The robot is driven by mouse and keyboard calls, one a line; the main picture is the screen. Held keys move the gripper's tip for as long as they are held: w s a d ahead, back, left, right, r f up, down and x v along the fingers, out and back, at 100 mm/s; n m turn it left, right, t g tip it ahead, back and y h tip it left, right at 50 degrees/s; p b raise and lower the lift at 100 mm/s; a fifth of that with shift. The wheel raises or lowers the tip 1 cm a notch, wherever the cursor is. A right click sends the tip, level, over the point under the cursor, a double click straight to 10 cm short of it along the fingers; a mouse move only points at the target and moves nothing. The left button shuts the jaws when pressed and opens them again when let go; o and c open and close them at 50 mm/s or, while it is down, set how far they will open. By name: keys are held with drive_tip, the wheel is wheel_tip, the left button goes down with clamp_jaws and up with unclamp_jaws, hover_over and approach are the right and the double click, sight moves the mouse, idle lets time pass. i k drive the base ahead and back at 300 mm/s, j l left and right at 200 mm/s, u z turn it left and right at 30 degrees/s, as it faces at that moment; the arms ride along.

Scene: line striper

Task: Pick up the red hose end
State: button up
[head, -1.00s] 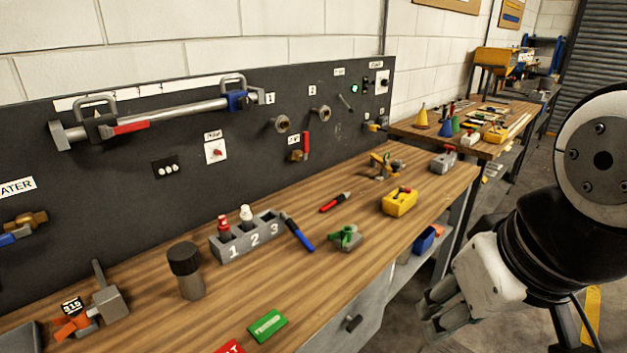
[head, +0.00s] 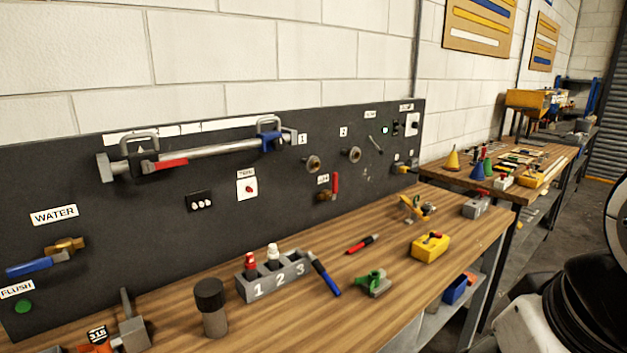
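A short red piece with a black end (head: 362,244) lies on the wooden bench, behind the green-topped clamp and left of the yellow box. It may be the red hose end, but it is too small to be sure. A similar blue piece with a dark end (head: 325,274) leans against the right side of the numbered grey holder. My arm shows only at the lower right edge, well to the right of the red piece. My gripper's fingers are out of the picture.
The grey holder (head: 270,284) carries a red-topped and a white-topped bottle. A dark-capped cylinder (head: 211,306), a green-topped clamp (head: 374,283) and a yellow box (head: 430,247) stand on the bench (head: 300,322). A black panel (head: 120,225) with valves rises behind.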

sight(372, 238)
drive_tip(key=i+l+u, duration=0.2)
drive_tip(key=i+l, duration=0.2)
drive_tip(key=l, duration=0.2)
drive_tip(key=i+l, duration=0.2)
drive_tip(key=l, duration=0.15)
drive_tip(key=i+l+u, duration=0.15)
drive_tip(key=l, duration=0.15)
drive_tip(key=i+l+u, duration=0.1)
drive_tip(key=l, duration=0.25)
drive_tip(key=i+l+u, duration=0.1)
drive_tip(key=i+l, duration=0.15)
drive_tip(key=i+l+u, duration=0.1)
drive_tip(key=l, duration=0.35)
drive_tip(key=i+l, duration=0.15)
drive_tip(key=l, duration=0.25)
drive_tip(key=i+u, duration=0.05)
